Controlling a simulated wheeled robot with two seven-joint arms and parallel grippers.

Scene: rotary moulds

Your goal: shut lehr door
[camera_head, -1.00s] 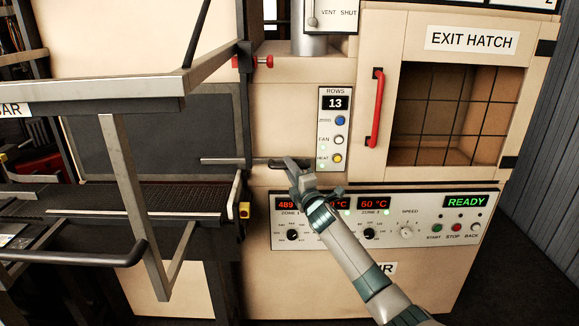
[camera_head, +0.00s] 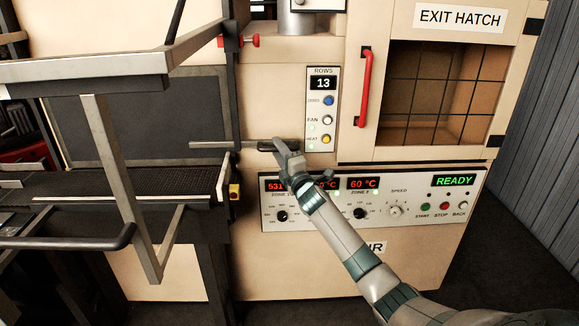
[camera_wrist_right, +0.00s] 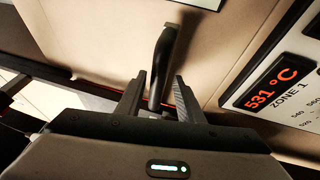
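A dark grey panel (camera_head: 140,122), perhaps the lehr door, stands above the mesh belt at the left of the cream machine. I cannot tell whether it is fully down. A level metal lever (camera_head: 215,145) with a black grip (camera_head: 267,145) sticks out at the machine front. My right gripper (camera_head: 280,148) is at the grip's right end. In the right wrist view, the black grip (camera_wrist_right: 161,65) reaches between the fingers of the open right gripper (camera_wrist_right: 157,92), with slight gaps beside it. My left gripper is not in view.
A metal frame (camera_head: 110,150) with bars juts out at the left. The exit hatch (camera_head: 440,95), with a red handle (camera_head: 364,90), is at the right. A switch panel (camera_head: 321,110) is above my gripper; the control panel (camera_head: 400,198) is below. Zone 1 reads 531.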

